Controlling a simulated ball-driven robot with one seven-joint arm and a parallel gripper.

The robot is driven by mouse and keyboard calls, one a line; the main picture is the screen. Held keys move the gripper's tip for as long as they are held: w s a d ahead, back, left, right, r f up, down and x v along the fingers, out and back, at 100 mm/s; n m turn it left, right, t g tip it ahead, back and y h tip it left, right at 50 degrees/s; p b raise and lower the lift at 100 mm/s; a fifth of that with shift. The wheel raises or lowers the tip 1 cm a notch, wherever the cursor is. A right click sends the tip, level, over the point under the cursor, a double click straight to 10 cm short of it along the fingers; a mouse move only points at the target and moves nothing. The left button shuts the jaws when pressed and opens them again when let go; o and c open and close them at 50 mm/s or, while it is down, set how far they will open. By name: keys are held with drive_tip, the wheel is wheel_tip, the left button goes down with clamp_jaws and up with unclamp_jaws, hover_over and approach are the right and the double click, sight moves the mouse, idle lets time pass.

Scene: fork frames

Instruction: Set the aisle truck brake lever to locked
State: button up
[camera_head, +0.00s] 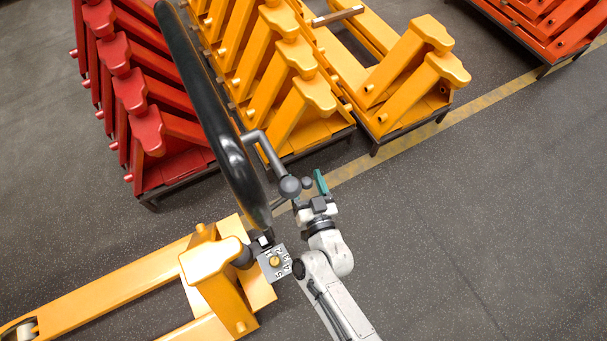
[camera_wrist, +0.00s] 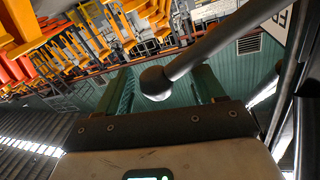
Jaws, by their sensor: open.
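The aisle truck (camera_head: 120,285) is yellow, with a long black handle (camera_head: 222,130) rising over it. A grey lever (camera_head: 262,143) with a bent rod ends in a dark ball knob (camera_head: 290,187), which I take for the brake lever. My gripper (camera_head: 309,194) is beside the knob, its teal fingers apart. In the wrist view the ball knob (camera_wrist: 156,82) appears between the two open fingers, with its rod (camera_wrist: 215,40) running up right. I cannot tell whether either finger touches it. No locked marking is readable.
A small numbered plate (camera_head: 274,262) sits at the handle's base. Stacked red trucks (camera_head: 150,130) and yellow trucks (camera_head: 300,90) stand on racks behind. More red ones (camera_head: 545,25) are at upper right. The grey floor (camera_head: 480,220) on the right is clear.

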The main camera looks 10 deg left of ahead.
drive_tip(key=shift+x, duration=0.9)
drive_tip(key=shift+f, duration=0.1)
clamp_jaws()
